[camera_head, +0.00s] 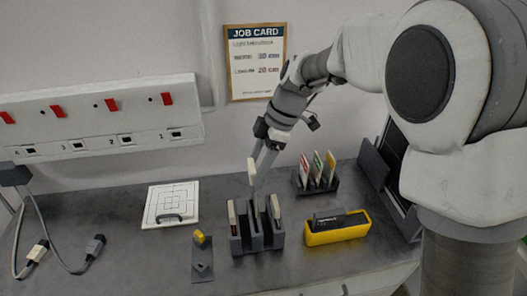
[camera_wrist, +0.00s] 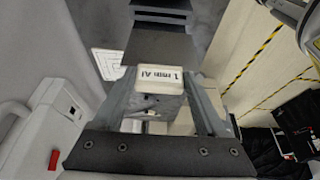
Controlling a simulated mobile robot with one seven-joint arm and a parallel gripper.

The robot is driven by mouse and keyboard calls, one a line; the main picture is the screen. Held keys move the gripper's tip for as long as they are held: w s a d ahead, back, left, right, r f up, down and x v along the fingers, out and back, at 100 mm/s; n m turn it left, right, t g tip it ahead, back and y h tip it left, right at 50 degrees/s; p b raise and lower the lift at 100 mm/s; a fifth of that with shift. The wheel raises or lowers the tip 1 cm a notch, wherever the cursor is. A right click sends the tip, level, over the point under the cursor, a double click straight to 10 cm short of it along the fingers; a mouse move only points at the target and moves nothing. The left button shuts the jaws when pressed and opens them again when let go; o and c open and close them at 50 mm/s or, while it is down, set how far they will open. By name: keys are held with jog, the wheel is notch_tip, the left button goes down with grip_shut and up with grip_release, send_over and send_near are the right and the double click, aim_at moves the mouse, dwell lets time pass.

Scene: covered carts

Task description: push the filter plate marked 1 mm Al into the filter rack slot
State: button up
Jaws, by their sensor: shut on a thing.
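My gripper (camera_head: 261,172) hangs over the bench and is shut on a pale filter plate (camera_head: 252,170). In the wrist view the plate's white label (camera_wrist: 153,80) reads 1 mm Al, upside down, between the fingers. A dark flat surface lies just beyond the label; I cannot tell whether it is part of the plate. Below the gripper stands a dark grey slotted rack (camera_head: 246,243), with one pale plate (camera_head: 232,212) at its left and another (camera_head: 275,207) at its right. The held plate appears above the rack, apart from it. Its lower end is hard to make out.
A small rack (camera_head: 319,188) with red, green and yellow-marked cards stands behind right. A yellow holder (camera_head: 337,235) with a dark device is at right. Cables (camera_head: 93,247) lie far left.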

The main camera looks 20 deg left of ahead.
jog(key=shift+w, duration=0.25)
dwell(0.4)
notch_tip(320, 180, down, 6)
jog(key=b, duration=0.5)
jog(key=shift+r+b, duration=0.15)
jog(key=shift+b, duration=0.15)
jog(key=shift+b, duration=0.55)
dwell(1.4)
jog(key=shift+f+b, duration=3.95)
jog(key=shift+f, duration=0.8)
jog(key=o, duration=1.4)
